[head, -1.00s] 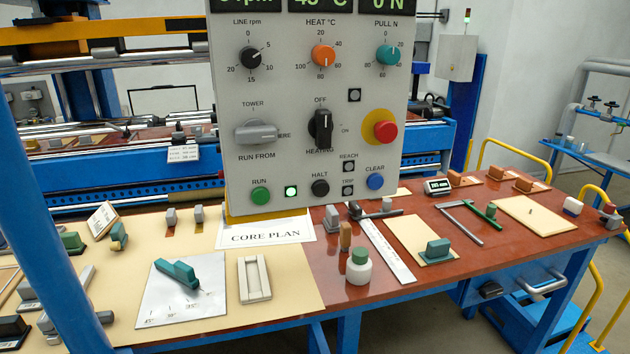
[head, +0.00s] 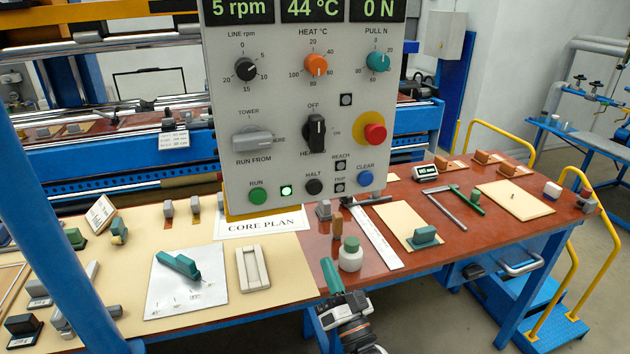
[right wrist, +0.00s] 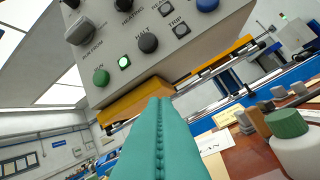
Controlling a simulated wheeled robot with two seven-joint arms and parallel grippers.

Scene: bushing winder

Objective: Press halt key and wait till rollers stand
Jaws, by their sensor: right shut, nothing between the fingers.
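The black HALT key (head: 313,187) is in the bottom row of the grey control panel (head: 290,110), between the green RUN key (head: 257,195) and the blue CLEAR key (head: 365,179). A small lamp beside RUN glows green, and the display reads 5 rpm. The rollers (head: 130,190) show partly behind the panel. My left gripper is not in view.
A white bottle with a green cap (head: 350,256) stands close beyond my right gripper; it is at right in the wrist view (right wrist: 292,140). A red emergency button (head: 375,133) sits on the panel's right. The table carries several blocks and a metal plate (head: 187,285).

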